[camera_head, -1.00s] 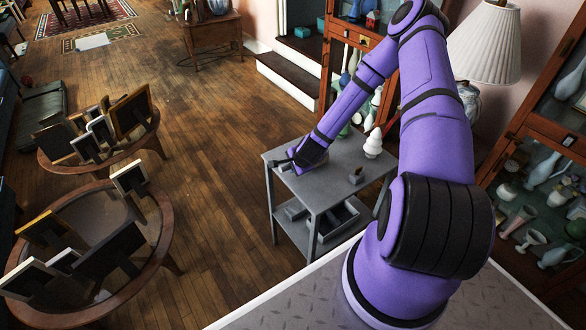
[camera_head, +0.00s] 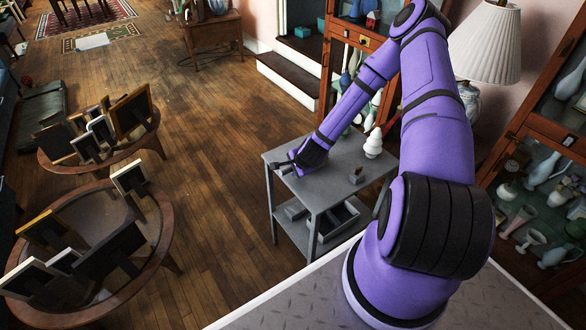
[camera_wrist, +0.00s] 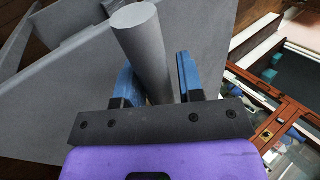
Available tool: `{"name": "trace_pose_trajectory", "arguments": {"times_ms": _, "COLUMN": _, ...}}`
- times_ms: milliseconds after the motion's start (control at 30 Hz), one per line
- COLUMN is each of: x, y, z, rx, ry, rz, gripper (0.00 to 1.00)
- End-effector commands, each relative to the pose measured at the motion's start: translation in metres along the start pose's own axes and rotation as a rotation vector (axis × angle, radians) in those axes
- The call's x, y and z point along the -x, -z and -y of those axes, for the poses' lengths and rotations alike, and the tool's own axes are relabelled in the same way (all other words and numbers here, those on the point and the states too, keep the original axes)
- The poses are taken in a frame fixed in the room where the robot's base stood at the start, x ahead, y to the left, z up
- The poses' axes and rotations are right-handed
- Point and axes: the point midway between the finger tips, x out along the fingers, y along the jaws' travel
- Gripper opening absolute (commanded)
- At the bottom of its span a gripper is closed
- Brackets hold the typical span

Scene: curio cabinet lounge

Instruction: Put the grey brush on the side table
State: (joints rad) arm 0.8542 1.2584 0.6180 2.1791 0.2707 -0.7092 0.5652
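The grey side table (camera_head: 325,192) stands in front of me, with an open top and a lower shelf. My gripper (camera_head: 281,165) is low over the far left part of its top, reaching to the left edge. In the wrist view, my gripper's blue fingers (camera_wrist: 158,72) sit on both sides of a smooth grey cylinder, the grey brush (camera_wrist: 143,42), and look shut on it. The brush's lower end is hidden behind the palm, where a bit of tan shows. I cannot tell whether the brush touches the tabletop (camera_wrist: 85,95).
A small brownish object (camera_head: 356,175) and a white tiered ornament (camera_head: 373,143) stand on the table's right half. A grey bin (camera_head: 338,219) is on the lower shelf. Glass cabinets and a lamp (camera_head: 486,45) flank the right. Picture frames cover two round tables at left.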

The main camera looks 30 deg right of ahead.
Motion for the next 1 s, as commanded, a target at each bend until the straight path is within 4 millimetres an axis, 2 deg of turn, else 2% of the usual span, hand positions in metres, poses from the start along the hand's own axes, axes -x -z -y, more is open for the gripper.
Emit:
{"name": "trace_pose_trajectory", "arguments": {"times_ms": 300, "x": 0.06, "y": 0.001, "z": 0.0, "rx": 0.002, "ry": 0.001, "rz": -0.002, "gripper": 0.35}}
{"name": "trace_pose_trajectory", "arguments": {"times_ms": 500, "x": 0.09, "y": 0.0, "z": 0.0, "rx": 0.001, "ry": 0.0, "rz": -0.001, "gripper": 0.35}}
{"name": "trace_pose_trajectory", "arguments": {"times_ms": 700, "x": 0.105, "y": 0.0, "z": -0.001, "rx": 0.001, "ry": 0.0, "rz": 0.0, "gripper": 0.35}}
{"name": "trace_pose_trajectory", "arguments": {"times_ms": 1000, "x": 0.115, "y": -0.001, "z": 0.007, "rx": 0.051, "ry": -0.003, "rz": 0.005, "gripper": 0.35}}
